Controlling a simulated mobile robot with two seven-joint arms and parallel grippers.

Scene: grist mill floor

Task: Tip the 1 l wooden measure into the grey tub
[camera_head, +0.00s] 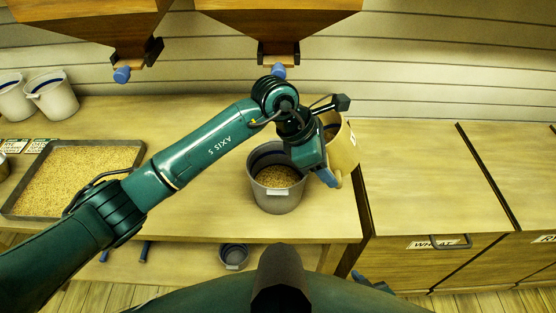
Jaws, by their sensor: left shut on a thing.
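The grey tub (277,199) stands on the bench near its right end, with a layer of grain (277,177) inside and a small white label on its front. The tan wooden measure (346,152) is just right of the tub, partly hidden behind my left gripper. Its rim is at the top and looks slightly tilted; I cannot tell what it holds. My left gripper (328,177), with blue fingertips, is shut on the measure. A small part of my right arm's end (371,283) shows low, right of centre; its jaws cannot be made out.
A shallow grain tray (78,212) lies at left, with pale buckets (52,96) behind. Two wooden hoppers (282,18) with blue-tipped outlets hang above. A wheat bin (430,250) adjoins the bench at right. A small grey pot (234,256) sits on the lower shelf.

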